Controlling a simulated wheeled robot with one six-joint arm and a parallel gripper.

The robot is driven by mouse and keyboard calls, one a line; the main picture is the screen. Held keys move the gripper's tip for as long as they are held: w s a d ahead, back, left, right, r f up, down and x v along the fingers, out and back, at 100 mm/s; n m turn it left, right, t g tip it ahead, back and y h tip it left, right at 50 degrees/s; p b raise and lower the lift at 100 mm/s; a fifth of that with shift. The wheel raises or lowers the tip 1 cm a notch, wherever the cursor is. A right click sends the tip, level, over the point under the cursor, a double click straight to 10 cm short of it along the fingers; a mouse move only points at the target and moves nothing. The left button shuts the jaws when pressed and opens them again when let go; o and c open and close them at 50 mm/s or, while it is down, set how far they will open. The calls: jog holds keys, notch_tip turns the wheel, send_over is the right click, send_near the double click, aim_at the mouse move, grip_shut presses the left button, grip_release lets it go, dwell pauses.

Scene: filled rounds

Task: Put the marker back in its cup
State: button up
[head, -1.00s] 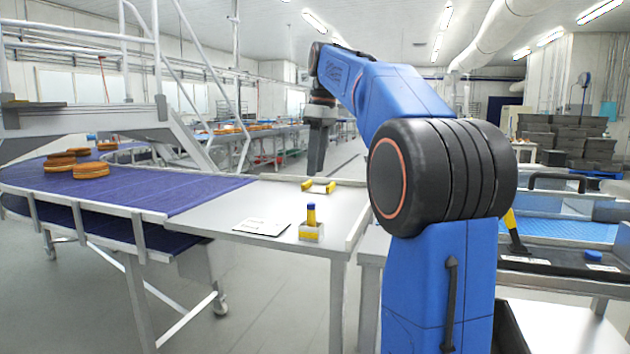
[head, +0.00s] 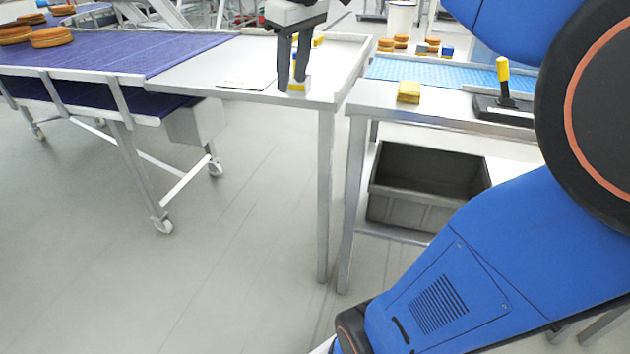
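My gripper (head: 292,82) points down right at the cup. Its two dark fingers are apart with a light gap between them, and they cover part of the cup. I cannot tell whether the fingers touch the cup or the marker.
A white card (head: 246,82) lies left of the cup on the steel table (head: 200,72). A purple conveyor (head: 150,50) with brown rounds adjoins on the left. On the right bench are a yellow block (head: 409,91) and a yellow-handled tool (head: 504,80). A grey crate (head: 420,185) sits below.

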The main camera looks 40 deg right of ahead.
jog(key=s+a+f+m+t, duration=0.1)
jog(key=s+a+f+m, duration=0.1)
jog(key=s+f, duration=0.6)
jog(key=s+a+f+m+t, duration=0.1)
jog(key=s+a+f, duration=0.3)
jog(key=s+f, duration=0.5)
notch_tip(320, 180, down, 6)
jog(key=shift+a+f+m, duration=0.2)
jog(key=shift+f+m, duration=0.05)
jog(key=shift+m, duration=0.25)
